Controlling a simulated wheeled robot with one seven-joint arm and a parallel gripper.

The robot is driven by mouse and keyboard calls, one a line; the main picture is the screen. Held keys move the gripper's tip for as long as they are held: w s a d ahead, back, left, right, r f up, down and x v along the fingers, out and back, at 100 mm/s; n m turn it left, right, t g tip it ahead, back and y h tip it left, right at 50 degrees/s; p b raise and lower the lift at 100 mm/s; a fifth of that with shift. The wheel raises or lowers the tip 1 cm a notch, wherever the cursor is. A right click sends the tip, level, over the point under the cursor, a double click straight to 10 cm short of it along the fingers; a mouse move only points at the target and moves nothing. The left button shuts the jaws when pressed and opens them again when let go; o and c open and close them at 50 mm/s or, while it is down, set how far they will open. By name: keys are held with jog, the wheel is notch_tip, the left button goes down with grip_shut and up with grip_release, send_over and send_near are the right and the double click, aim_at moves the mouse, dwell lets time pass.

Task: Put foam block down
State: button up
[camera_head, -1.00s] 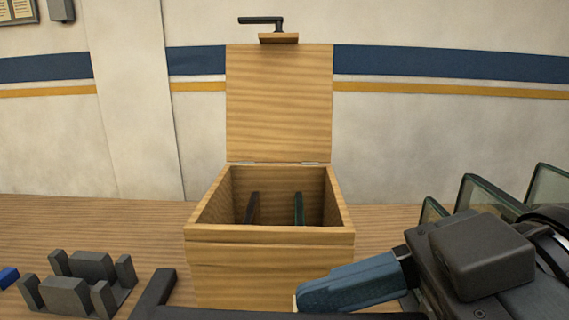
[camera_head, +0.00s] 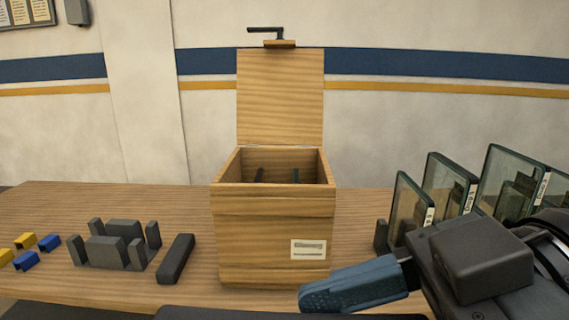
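A dark grey oblong block (camera_head: 175,258), possibly the foam block, lies on the wooden table (camera_head: 60,205) left of the open wooden box. My gripper (camera_head: 312,297) is at the lower right, in front of the box and right of the block, with its blue fingers pointing left. The fingers show as one shape from this side, so I cannot tell whether they are open or shut. I see no block between them.
The wooden box (camera_head: 235,240) has its lid (camera_head: 280,95) up and two dark upright pieces inside. A dark grey slotted holder (camera_head: 108,250) and small blue and yellow pieces stand at left. Glass panels (camera_head: 410,205) stand at right, close to my arm. The table's back left is clear.

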jog(key=shift+w+d+f+m+t, duration=0.3)
jog(key=shift+w+f, duration=0.25)
jog(key=shift+f, duration=0.2)
jog(key=w+d+f+m+t+h, duration=0.4)
jog(key=w+d+f+m, duration=0.1)
jog(key=f, duration=0.7)
jog(key=w+d+f+m+t+h, duration=0.4)
jog(key=w+d+f+m+h, duration=0.1)
jog(key=f, duration=0.8)
jog(key=w+d+f+m+t+h, duration=0.4)
jog(key=w+d+f+m, duration=0.2)
jog(key=f, duration=0.6)
jog(key=shift+w+d+f+m, duration=0.4)
jog(key=shift+w+d, duration=0.15)
jog(key=shift+w, duration=0.6)
